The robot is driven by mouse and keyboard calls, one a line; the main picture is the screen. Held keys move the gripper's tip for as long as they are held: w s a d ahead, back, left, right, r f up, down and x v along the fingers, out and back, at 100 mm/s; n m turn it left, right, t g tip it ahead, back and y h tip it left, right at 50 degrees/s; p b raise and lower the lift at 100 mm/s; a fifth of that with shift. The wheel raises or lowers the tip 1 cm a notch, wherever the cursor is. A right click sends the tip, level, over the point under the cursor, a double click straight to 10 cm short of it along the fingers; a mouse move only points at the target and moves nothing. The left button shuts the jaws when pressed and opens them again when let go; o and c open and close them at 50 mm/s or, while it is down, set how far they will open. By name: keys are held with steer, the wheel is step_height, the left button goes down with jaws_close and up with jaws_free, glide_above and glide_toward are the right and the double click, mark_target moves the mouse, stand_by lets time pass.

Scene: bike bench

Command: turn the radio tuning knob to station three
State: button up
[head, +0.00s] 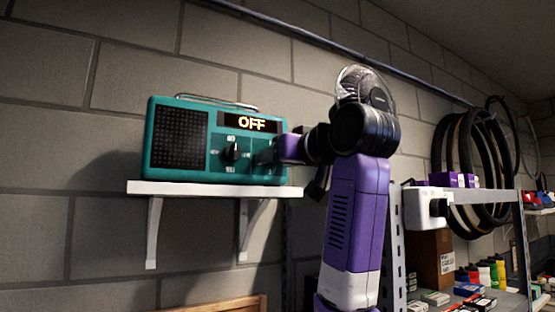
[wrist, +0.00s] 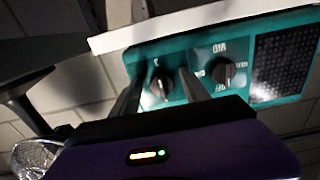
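The teal radio (head: 190,170) stands on a white wall shelf, and its display (head: 250,123) reads OFF. A black knob (head: 231,152) with small labels around it shows on its front; the wrist view, roughly upside down, shows it too (wrist: 222,71). A second black knob (wrist: 161,86), apparently the tuning knob, sits beside it and is hidden behind my gripper in the head view. My gripper (wrist: 159,76) is open, one finger on each side of this second knob, with gaps seeming to show. Its station marks are mostly hidden; contact cannot be told.
The white shelf (head: 160,188) runs under the radio on brackets. At right are a metal rack with boxes and bottles, a white box with a black knob (head: 428,208), and hanging tyres (head: 485,165).

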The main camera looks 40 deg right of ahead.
steer(key=shift+r, duration=0.1)
steer(key=b+v, duration=0.2)
steer(key=v, duration=0.5)
steer(key=shift+s+b, duration=0.3)
steer(key=shift+s, duration=0.1)
steer(key=shift+a, duration=0.15)
